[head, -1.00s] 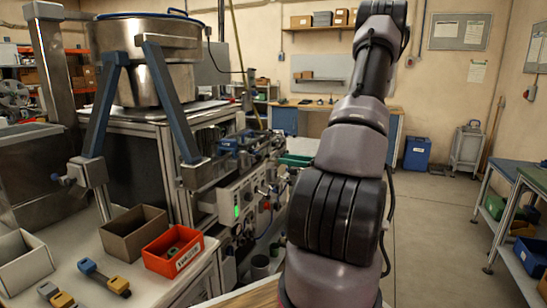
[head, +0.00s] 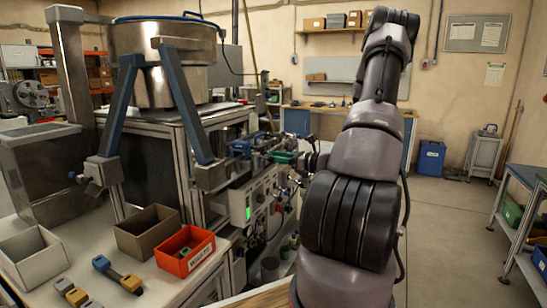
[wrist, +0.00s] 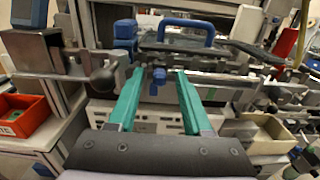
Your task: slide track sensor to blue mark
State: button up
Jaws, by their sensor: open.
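In the wrist view, my gripper (wrist: 159,72) is open, its two green fingers pointing forward toward a metal rail (wrist: 215,79). A small blue knob-like piece (wrist: 158,76) shows between the fingertips at the rail. It may be the track sensor, but I cannot tell for sure. Nothing is held, and I cannot tell whether the fingers touch it. I cannot single out the blue mark; several blue parts are near the rail. In the head view, my arm covers part of the machine's right side and the fingers are not clear.
A blue handle (wrist: 186,30) stands behind the rail and a blue block (wrist: 125,30) is left of it. An orange bin (head: 186,252) sits on the table at left. Open floor (head: 452,235) lies to the right.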

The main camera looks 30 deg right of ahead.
jog(key=shift+w+a, duration=0.15)
grip_shut()
dwell(1.2)
